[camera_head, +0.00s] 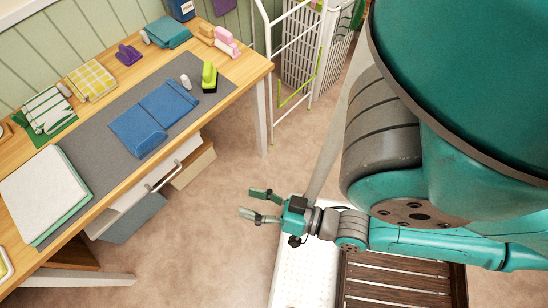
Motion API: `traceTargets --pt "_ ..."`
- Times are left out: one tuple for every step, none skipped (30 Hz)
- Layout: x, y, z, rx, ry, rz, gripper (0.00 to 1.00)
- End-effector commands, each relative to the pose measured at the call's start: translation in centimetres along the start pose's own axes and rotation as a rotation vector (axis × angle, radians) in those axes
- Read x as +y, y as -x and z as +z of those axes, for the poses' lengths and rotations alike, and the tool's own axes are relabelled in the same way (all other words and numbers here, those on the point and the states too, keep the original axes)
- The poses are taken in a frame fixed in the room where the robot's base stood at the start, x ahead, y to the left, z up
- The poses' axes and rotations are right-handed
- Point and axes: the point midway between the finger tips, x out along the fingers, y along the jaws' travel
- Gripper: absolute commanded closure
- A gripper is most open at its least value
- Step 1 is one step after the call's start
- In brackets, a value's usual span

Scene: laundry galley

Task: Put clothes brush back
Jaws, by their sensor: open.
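Several small brush-like items are on the wooden table, and I cannot tell for sure which is the clothes brush. A lime-green one with a dark part (209,77) stands at the right end of the grey mat (205,108). A purple one (128,55) lies on the wood behind the mat. A pink one (228,43) and a tan one (207,31) sit together at the back right corner. My gripper (250,203) is open and empty, over the floor to the right of the table and apart from all of them.
Folded blue cloth (150,115) lies on the mat. Folded white cloth (42,193), striped cloth (45,110), yellow checked cloth (90,80) and teal cloth (168,31) lie around it. An open drawer (150,195) juts from the table front. A white rack (298,45) stands beyond.

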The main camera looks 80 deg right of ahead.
Motion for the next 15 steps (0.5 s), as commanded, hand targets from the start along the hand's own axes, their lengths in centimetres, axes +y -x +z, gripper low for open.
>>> traceTargets --pt "-0.4 1.4 0.3 -0.055 0.092 -0.009 0.46" --pt "-0.6 2.0 0.4 -0.085 0.148 -0.016 0.46" --pt "-0.9 2.8 0.6 -0.119 0.215 -0.025 0.46" --pt "-1.0 3.3 0.7 -0.142 0.260 -0.031 0.46" --pt "-1.1 3.7 0.8 -0.161 0.300 -0.037 0.46" --pt "-1.2 4.2 0.8 -0.184 0.347 -0.044 0.46" --pt "-1.3 4.5 0.8 -0.197 0.373 -0.048 0.46" --pt "-1.3 4.8 0.9 -0.207 0.398 -0.053 0.46" --pt "-1.4 5.0 0.9 -0.219 0.421 -0.056 0.46" --pt "-1.4 5.1 0.9 -0.225 0.433 -0.058 0.46" --pt "-1.4 5.2 1.0 -0.229 0.442 -0.060 0.46" --pt "-1.4 5.3 1.0 -0.232 0.450 -0.061 0.46" --pt "-1.4 5.3 1.0 -0.233 0.452 -0.062 0.46" --pt "-1.4 5.3 1.0 -0.233 0.453 -0.062 0.46" --pt "-1.4 5.3 1.0 -0.232 0.452 -0.062 0.46"
